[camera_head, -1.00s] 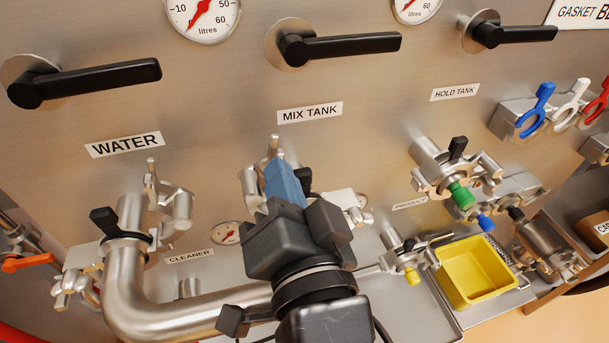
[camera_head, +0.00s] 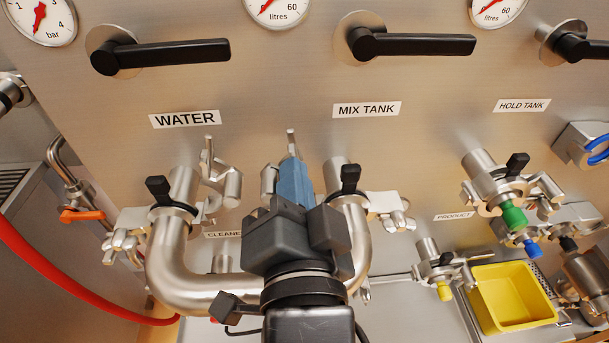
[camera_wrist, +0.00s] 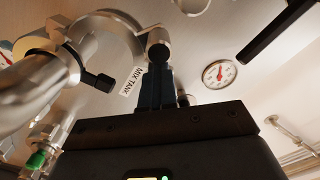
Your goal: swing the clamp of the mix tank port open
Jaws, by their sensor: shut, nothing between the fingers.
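The mix tank port (camera_head: 341,172) is under the MIX TANK label, with the right end of a steel U-shaped pipe (camera_head: 357,240) at it. A black tab (camera_head: 351,176) sits at that joint. The loose half of the port's clamp (camera_head: 269,181) stands out to the left, apart from the pipe. Its curved arm also shows in the wrist view (camera_wrist: 122,26). A wing nut (camera_head: 395,212) hangs at the right. My gripper (camera_head: 291,168) is shut and empty, its blue fingers beside the loose half. In the wrist view the fingertips (camera_wrist: 156,82) are close to the arm's end; contact is unclear.
The water port's clamp (camera_head: 230,186) also stands swung out, left of my gripper. Black valve handles (camera_head: 420,44) stick out above. The hold tank fittings (camera_head: 495,190) and a yellow bin (camera_head: 512,299) are at the right. A red hose (camera_head: 70,285) runs at the left.

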